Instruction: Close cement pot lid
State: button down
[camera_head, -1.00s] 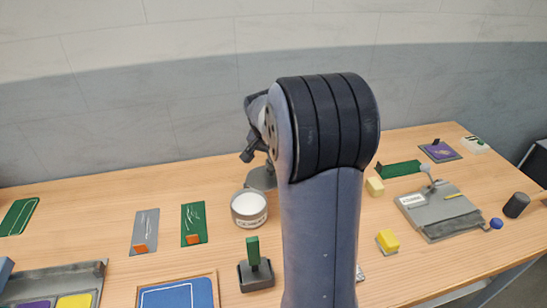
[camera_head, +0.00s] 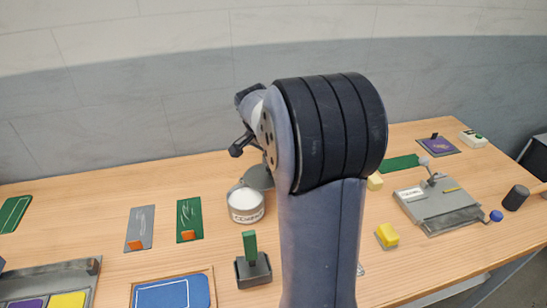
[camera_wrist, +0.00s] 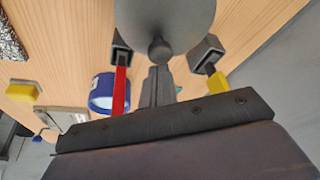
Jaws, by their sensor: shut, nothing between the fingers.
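The cement pot (camera_head: 246,206) is a grey, round, labelled pot with white contents, standing on the table left of my arm. Its lid (camera_head: 258,177) is open, raised behind the pot's rim, and partly hidden by my arm. In the wrist view a grey disc with a ball knob, which looks like the lid (camera_wrist: 165,18), fills the top middle. My gripper (camera_wrist: 158,72) is shut and empty, its tips close to the knob in that picture; I cannot tell whether they touch. In the head view my gripper (camera_head: 239,148) shows above and behind the pot.
A green-handled tool (camera_head: 251,262) stands in front of the pot. Green and grey cards (camera_head: 189,219) lie to its left. A yellow block (camera_head: 387,235) and a grey press (camera_head: 437,205) are at the right. The wrist view shows red (camera_wrist: 119,90) and yellow (camera_wrist: 217,82) handles beside my fingers.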

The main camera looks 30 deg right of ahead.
aim_at(259, 185)
jog(key=shift+s+a+f+m+g+b, duration=0.1)
jog(key=shift+s+a+m+g+b, duration=0.1)
jog(key=shift+s+m, duration=0.25)
jog(key=shift+s+a+f+m+g+b, duration=0.1)
jog(key=shift+s+m+b, duration=0.15)
jog(key=shift+m, duration=0.2)
jog(key=s+a+m+g, duration=0.1)
jog(key=s+m, duration=0.1)
jog(key=shift+a+r+m+b, duration=0.1)
jog(key=shift+a+m+b, duration=0.05)
jog(key=shift+m+b, duration=0.2)
jog(key=s+a+m+g, duration=0.1)
jog(key=a+m, duration=0.1)
jog(key=m, duration=0.1)
jog(key=s+a+m+g, duration=0.1)
jog(key=a+m, duration=0.1)
jog(key=m, duration=0.1)
jog(key=s+a+m+y, duration=0.1)
jog(key=a+m, duration=0.1)
jog(key=m, duration=0.1)
jog(key=shift+s+a+r+g, duration=0.1)
jog(key=shift+a+g, duration=0.15)
jog(key=shift+g, duration=0.15)
jog(key=shift+a, duration=1.25)
